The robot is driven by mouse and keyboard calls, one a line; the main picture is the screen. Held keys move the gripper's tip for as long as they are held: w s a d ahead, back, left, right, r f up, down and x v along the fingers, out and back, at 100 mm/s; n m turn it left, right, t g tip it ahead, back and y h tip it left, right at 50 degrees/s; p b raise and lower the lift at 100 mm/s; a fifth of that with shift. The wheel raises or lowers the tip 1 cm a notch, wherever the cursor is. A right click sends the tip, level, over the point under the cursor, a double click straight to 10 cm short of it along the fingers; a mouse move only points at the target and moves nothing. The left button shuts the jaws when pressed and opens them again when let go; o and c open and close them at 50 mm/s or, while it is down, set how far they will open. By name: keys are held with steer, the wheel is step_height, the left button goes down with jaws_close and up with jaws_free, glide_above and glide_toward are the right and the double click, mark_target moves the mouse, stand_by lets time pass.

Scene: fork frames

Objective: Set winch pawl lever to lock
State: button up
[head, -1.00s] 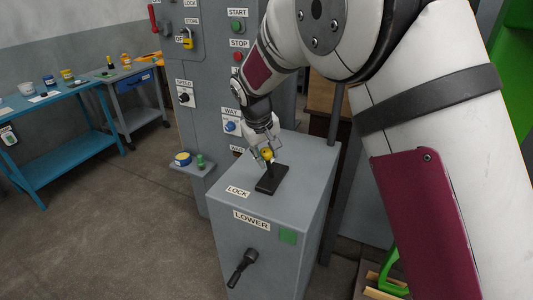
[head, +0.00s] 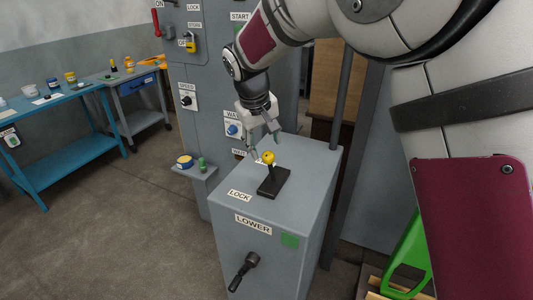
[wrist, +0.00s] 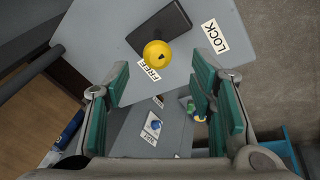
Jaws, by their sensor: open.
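The pawl lever has a yellow ball knob (head: 268,157) on a short dark stem, rising from a black base plate (head: 273,183) on top of a grey cabinet. A LOCK label (head: 240,195) lies at the near left of the plate. In the wrist view the knob (wrist: 157,54) stands at the FREE label (wrist: 155,71), away from the LOCK label (wrist: 215,36). My gripper (head: 265,146) is open and empty, just behind and above the knob. In the wrist view its spread green-padded fingers (wrist: 160,88) lie below the knob, which is not between them.
A grey control panel with switches (head: 233,130) stands behind, close to my gripper. A small shelf (head: 195,171) holds a yellow-blue tin. A post rises at the cabinet's right.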

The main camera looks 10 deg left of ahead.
steer(key=v, duration=0.4)
steer(key=shift+s+r, duration=0.15)
steer(key=shift+r, duration=0.05)
steer(key=s+d+r+m, duration=0.1)
steer(key=s+d+r, duration=0.25)
steer(key=d, duration=0.25)
steer(key=s+d+r+m+y, duration=0.1)
steer(key=s+d+r, duration=0.1)
steer(key=s+d, duration=0.35)
steer(key=s+d+r+m, duration=0.1)
steer(key=s+d+r, duration=0.2)
steer(key=d, duration=0.3)
steer(key=s+d+f+m+t, duration=0.1)
steer(key=s+d, duration=0.3)
steer(key=s, duration=0.4)
steer(key=s+d+f+m+t+b, duration=0.1)
steer(key=s+d, duration=0.3)
steer(key=s, duration=0.5)
steer(key=shift+d+f+m, duration=0.3)
steer(key=shift+f+m, duration=0.5)
steer(key=shift+f, duration=0.05)
steer(key=shift+s, duration=0.15)
